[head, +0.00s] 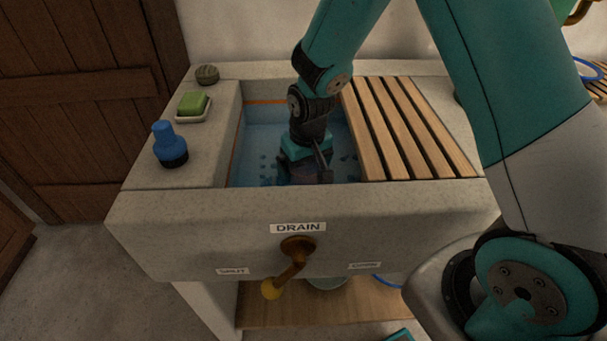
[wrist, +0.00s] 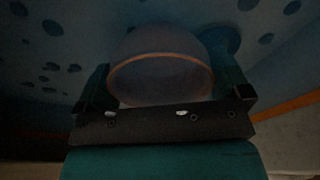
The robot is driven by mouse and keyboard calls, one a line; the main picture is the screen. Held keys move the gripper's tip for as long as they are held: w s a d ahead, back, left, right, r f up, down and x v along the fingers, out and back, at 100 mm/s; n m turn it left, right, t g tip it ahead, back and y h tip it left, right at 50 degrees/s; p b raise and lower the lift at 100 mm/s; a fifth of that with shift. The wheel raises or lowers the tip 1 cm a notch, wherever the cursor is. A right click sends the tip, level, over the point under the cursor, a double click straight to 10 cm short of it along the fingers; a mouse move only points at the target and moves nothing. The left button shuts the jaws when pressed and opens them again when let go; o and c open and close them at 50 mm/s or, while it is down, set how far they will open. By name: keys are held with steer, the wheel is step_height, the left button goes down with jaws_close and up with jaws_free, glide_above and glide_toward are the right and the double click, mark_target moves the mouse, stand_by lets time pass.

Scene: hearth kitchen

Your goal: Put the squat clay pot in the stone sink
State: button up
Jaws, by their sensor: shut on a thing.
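The stone sink (head: 180,225) fills the middle of the head view, with a blue, dark-spotted basin and a DRAIN label on its front. My gripper (head: 308,172) reaches down inside the basin. In the wrist view, the squat clay pot (wrist: 160,72), dim reddish-brown with a round rim, sits between the two fingers, and the gripper is shut on it. The blue spotted basin surface shows behind the pot. Whether the pot touches the basin floor cannot be told. In the head view the pot is mostly hidden by my gripper.
A wooden slatted rack (head: 405,130) covers the sink's right side. On the left ledge are a blue bottle (head: 170,146), green soap in a dish (head: 193,104) and a dark round scrubber (head: 207,74). A brass drain lever (head: 292,268) projects from the front.

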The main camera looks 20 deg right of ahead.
steer(key=shift+f, duration=1.15)
steer(key=shift+f, duration=0.2)
steer(key=o, duration=0.6)
step_height(320, 180, up, 12)
steer(key=s+p, duration=0.2)
steer(key=s+a+r+n+y, duration=0.1)
steer(key=s+a+r+n, duration=0.1)
steer(key=s+r, duration=0.2)
steer(key=s+a+r+n+g+y, duration=0.1)
steer(key=s+r, duration=0.4)
steer(key=s, duration=0.5)
steer(key=s+a+r+n+y, duration=0.2)
steer(key=s+a+r+n, duration=0.1)
steer(key=s, duration=0.4)
steer(key=shift+a+r, duration=0.8)
steer(key=shift+a, duration=0.2)
